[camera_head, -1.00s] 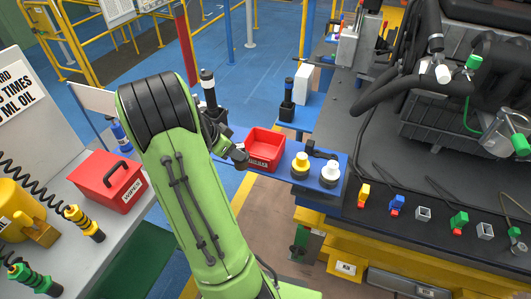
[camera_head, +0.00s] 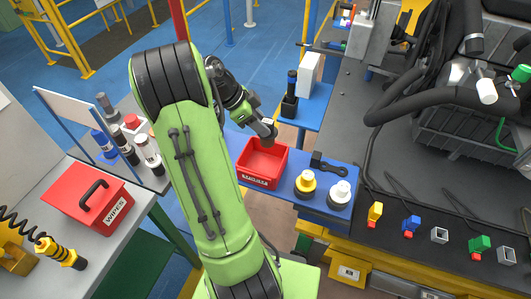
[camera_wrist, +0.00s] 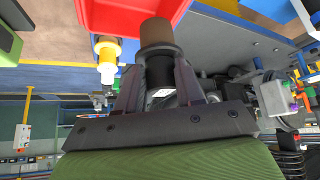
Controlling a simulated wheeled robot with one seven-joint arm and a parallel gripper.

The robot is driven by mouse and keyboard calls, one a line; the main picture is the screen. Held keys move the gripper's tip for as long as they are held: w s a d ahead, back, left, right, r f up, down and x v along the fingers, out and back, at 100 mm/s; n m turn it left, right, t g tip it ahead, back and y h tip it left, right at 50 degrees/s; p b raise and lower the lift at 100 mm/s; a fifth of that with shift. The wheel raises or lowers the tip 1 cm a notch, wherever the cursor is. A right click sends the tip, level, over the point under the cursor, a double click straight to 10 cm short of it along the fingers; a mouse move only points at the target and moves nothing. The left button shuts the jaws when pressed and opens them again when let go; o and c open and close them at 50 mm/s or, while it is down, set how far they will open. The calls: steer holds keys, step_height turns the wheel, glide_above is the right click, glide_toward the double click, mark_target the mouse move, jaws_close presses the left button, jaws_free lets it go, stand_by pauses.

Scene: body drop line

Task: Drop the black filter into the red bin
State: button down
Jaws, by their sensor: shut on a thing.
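The red bin (camera_head: 258,181) stands on a blue shelf left of the engine bench. Its near wall carries a dark label. My gripper (camera_head: 267,130) is shut on the black filter (camera_head: 268,142), a dark brown-black cylinder, and holds it over the far right part of the bin. In the wrist view the filter (camera_wrist: 157,34) sticks out between the fingers, in front of the red bin (camera_wrist: 105,14). The filter's height above the bin floor is hard to tell. The far rim of the bin is partly hidden behind the filter and gripper.
A yellow-topped filter (camera_head: 305,184), a white filter (camera_head: 340,193) and a black wrench-like tool (camera_head: 327,164) are right of the bin. A white box (camera_head: 307,74) and a black bottle (camera_head: 290,100) stand behind. A red wipes box (camera_head: 88,195) is on the left table.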

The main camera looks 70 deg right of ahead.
mark_target(262, 141)
steer(key=shift+s+a+f, duration=0.15)
steer(key=shift+f, duration=0.1)
steer(key=shift+s+a+f+b, duration=0.15)
steer(key=shift+a+f+b, duration=0.2)
steer(key=shift+f+b, duration=0.15)
steer(key=shift+s+a+f+b, duration=0.1)
steer(key=shift+a+f+b, duration=0.2)
steer(key=shift+f+b, duration=0.2)
steer(key=f, duration=0.1)
steer(key=f+b, duration=0.1)
steer(key=shift+w+d+f+b, duration=0.2)
steer(key=shift+w+f+b, duration=0.1)
steer(key=shift+d+f, duration=0.1)
steer(key=shift+f, duration=0.25)
steer(key=shift+r, duration=0.1)
steer(key=c, duration=1.2)
jaws_free()
steer(key=shift+s, duration=0.1)
steer(key=o, duration=0.6)
steer(key=shift+c, duration=0.2)
